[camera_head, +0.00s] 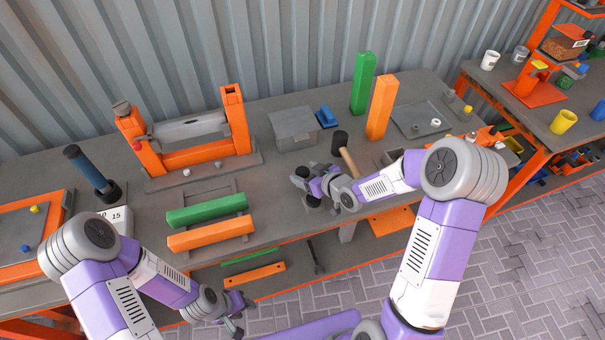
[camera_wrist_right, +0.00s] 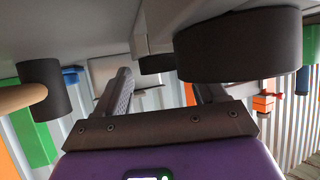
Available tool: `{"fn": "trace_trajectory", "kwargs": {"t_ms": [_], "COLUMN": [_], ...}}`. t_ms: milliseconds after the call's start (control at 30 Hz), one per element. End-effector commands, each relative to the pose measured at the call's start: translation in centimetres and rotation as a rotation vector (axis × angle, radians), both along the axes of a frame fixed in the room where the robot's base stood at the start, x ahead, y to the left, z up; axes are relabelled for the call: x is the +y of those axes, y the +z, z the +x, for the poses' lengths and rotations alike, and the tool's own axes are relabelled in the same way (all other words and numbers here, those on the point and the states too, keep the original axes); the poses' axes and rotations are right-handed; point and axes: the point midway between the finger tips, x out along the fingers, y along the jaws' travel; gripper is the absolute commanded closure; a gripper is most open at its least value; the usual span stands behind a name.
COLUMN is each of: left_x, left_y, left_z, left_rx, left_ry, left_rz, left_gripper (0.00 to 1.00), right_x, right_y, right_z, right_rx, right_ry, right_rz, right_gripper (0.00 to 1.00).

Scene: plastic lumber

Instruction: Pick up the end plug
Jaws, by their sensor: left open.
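My right gripper (camera_head: 304,180) is low over the middle of the bench. In the right wrist view its fingers (camera_wrist_right: 162,85) stand apart. A black round piece (camera_wrist_right: 240,45), which looks like an end plug, is close by the right-hand finger; I cannot tell whether they touch. A smaller dark disc (camera_wrist_right: 157,63) shows farther off, between the fingers. My left gripper (camera_head: 236,308) is open and empty in front of the bench edge.
A mallet (camera_head: 341,140) with a dark head is close to the right of my right gripper; its head (camera_wrist_right: 40,88) also shows in the wrist view. Green (camera_head: 207,210) and orange (camera_head: 211,235) planks lie left on the bench. Upright green (camera_head: 362,83) and orange (camera_head: 382,106) posts stand behind.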

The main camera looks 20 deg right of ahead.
Motion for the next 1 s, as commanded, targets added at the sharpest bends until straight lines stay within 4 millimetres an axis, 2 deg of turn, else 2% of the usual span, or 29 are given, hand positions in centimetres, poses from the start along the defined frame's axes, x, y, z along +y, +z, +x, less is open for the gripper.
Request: {"fn": "trace_trajectory", "kwargs": {"t_ms": [33, 333, 567, 667, 1000], "left_x": [0.0, 0.0, 0.0, 0.0, 0.0], "left_y": [0.0, 0.0, 0.0, 0.3, 2.3], "left_z": [0.0, 0.0, 0.0, 0.0, 0.0], "left_rx": [0.000, 0.000, 0.000, 0.000, 0.000], "left_ry": [0.000, 0.000, 0.000, 0.000, 0.000], "left_rz": [0.000, 0.000, 0.000, 0.000, 0.000], "left_gripper": [0.57, 0.57, 0.57, 0.57, 0.57], "right_x": [0.0, 0.0, 0.0, 0.0, -0.1], "right_y": [0.0, 0.0, 0.1, 1.0, 7.7], "right_z": [0.0, 0.0, 0.0, 0.0, 0.0], "right_rx": [0.000, 0.000, -0.001, -0.002, -0.004], "right_ry": [0.000, 0.000, 0.000, -0.001, -0.002], "right_rz": [0.000, 0.001, 0.000, 0.000, -0.001], "right_gripper": [0.38, 0.84, 0.84, 0.84, 0.84]}}
